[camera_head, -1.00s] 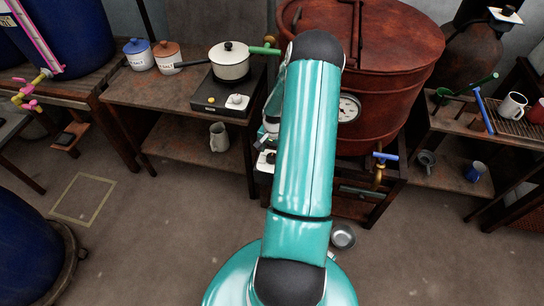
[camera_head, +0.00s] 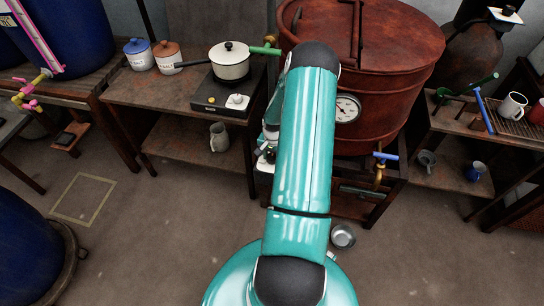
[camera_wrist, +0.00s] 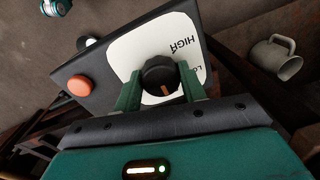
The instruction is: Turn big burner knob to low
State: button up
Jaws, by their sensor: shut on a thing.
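The big burner knob (camera_wrist: 158,76) is black with an orange pointer mark and sits on a white label plate (camera_wrist: 130,52). The plate reads HIGH at its upper part, and a partly hidden word starting "LO" is at the right. The pointer faces toward my palm, away from HIGH; its exact setting is hard to tell. My gripper (camera_wrist: 158,84) has one green finger on each side of the knob and is shut on it. An orange button (camera_wrist: 78,87) is left of the plate on the dark panel (camera_wrist: 100,75). In the head view my arm hides most of the knob area.
A red vat (camera_head: 395,65) with a gauge (camera_head: 347,108) stands right behind my arm. Left of my arm, a small burner (camera_head: 215,97) carries a white pot (camera_head: 230,65). A grey mug (camera_head: 219,137) is on the lower shelf. A metal bowl (camera_head: 342,236) lies on the floor.

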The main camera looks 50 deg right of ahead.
aim_at(273, 156)
jog(key=shift+n, duration=0.4)
jog(key=n, duration=1.1)
jog(key=shift+d, duration=0.1)
dwell(0.3)
jog(key=o, duration=1)
jog(key=shift+s+d+r, duration=0.1)
jog(key=shift+r, duration=3.35)
jog(key=shift+d+r, duration=0.1)
jog(key=shift+r, duration=3.35)
